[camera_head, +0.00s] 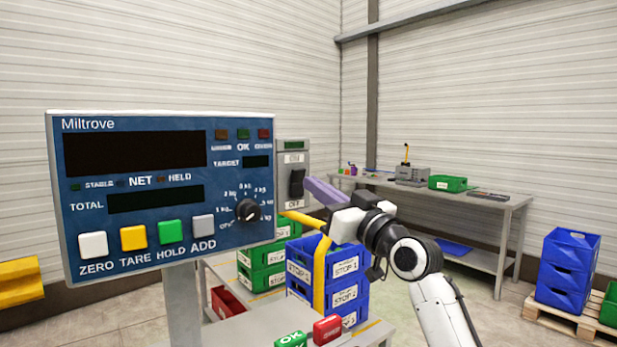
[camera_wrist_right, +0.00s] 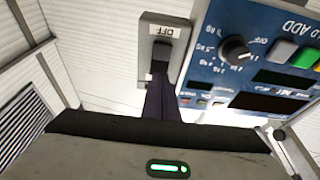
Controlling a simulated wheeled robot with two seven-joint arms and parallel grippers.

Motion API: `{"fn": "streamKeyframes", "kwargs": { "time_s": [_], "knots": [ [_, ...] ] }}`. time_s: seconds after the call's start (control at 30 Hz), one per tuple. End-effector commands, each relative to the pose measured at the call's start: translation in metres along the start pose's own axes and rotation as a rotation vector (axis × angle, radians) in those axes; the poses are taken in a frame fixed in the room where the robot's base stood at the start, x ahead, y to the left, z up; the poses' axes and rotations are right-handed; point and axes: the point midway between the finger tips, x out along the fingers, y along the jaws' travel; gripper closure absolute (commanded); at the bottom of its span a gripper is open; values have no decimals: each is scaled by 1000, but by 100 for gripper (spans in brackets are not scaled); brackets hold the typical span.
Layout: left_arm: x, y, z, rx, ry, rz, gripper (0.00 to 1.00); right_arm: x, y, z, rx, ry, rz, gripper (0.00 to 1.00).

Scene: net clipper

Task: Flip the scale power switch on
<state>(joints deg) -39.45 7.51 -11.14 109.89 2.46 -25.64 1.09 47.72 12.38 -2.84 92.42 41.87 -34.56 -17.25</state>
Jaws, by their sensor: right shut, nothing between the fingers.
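The scale's blue Miltrove panel (camera_head: 225,190) fills the left of the head view, and its displays are dark. On its right edge is a grey switch box (camera_head: 293,146) with a black rocker (camera_head: 297,183) between an ON label above and an OFF label below. My right gripper (camera_head: 307,182) is shut and empty, its purple fingers pointing left at the rocker. In the right wrist view the switch box (camera_wrist_right: 148,42) appears upside down, and the fingers (camera_wrist_right: 162,85) overlap the rocker's lower end in the picture. I cannot tell whether they touch. My left gripper is out of view.
Coloured buttons and a dial (camera_head: 247,210) sit on the panel near the switch. A workbench (camera_head: 505,200) stands at the back right.

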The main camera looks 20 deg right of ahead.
Motion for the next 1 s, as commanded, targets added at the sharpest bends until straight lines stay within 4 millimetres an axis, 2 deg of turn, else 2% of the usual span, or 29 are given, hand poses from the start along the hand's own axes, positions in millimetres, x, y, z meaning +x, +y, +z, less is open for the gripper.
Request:
{"fn": "streamKeyframes", "kwargs": {
  "time_s": [0.1, 0.3, 1.0],
  "knots": [
    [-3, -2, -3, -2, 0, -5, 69, 17, 0, -2, 3, 0, -1, 100],
    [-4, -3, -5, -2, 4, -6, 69, 29, 0, 0, 1, 0, 0, 100],
    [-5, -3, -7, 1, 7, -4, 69, 34, 0, -2, 0, 0, -1, 100]
  ]
}}
